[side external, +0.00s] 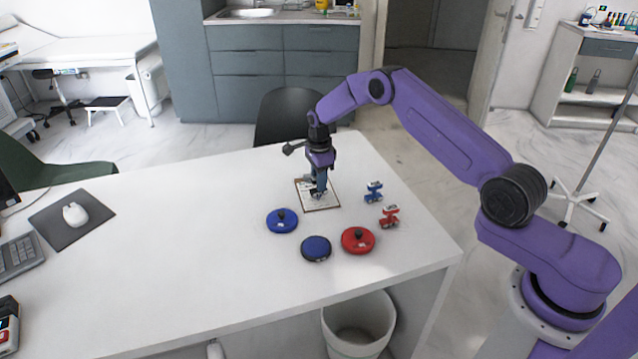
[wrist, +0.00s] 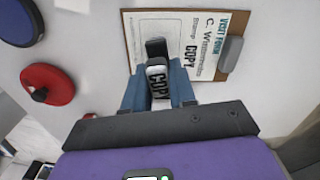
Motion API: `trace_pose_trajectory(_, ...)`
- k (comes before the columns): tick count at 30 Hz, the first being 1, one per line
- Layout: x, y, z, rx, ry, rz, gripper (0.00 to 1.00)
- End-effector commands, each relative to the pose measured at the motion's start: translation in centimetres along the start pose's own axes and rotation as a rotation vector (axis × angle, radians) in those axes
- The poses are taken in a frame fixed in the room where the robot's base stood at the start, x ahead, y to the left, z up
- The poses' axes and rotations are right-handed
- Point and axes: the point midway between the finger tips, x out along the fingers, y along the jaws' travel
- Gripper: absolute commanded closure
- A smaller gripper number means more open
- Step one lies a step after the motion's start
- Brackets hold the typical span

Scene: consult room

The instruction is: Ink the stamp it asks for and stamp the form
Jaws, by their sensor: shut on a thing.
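My gripper (side external: 318,192) is shut on a stamp whose label reads COPY (wrist: 158,82). The stamp is over the near edge of the form on its brown clipboard (wrist: 128,40); I cannot tell whether it touches the paper. The form (wrist: 180,30) reads VISIT FORM, a name, and "Stamp: COPY". The clipboard also shows in the side view (side external: 331,204). A dark-blue pad without a knob (side external: 315,249) lies on the desk, beside a blue knobbed lid (side external: 276,224). A red round pad with a black-knobbed lid (side external: 358,243) lies to its right.
A blue stamp (side external: 373,192) and a red stamp (side external: 389,217) stand right of the clipboard. A mouse (side external: 74,214) on a dark mat and a keyboard (side external: 18,257) are at the far left. The desk between is clear. A bin (side external: 358,325) stands below the front edge.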

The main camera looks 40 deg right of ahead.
Motion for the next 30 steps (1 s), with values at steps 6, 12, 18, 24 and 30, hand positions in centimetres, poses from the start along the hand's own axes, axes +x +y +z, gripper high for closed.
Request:
trace_pose_trajectory(6, -1.6, -0.1, 0.0, 0.0, 0.0, -0.002, 0.94)
trace_pose_trajectory(12, -3.0, -0.1, 0.0, 0.0, 0.0, -0.002, 0.94)
trace_pose_trajectory(18, -4.4, -0.1, 0.0, 0.0, -0.001, -0.003, 0.94)
trace_pose_trajectory(24, -5.1, -0.1, 0.0, 0.0, 0.0, -0.001, 0.94)
trace_pose_trajectory(30, -5.2, -0.1, 0.0, 0.0, 0.0, -0.001, 0.94)
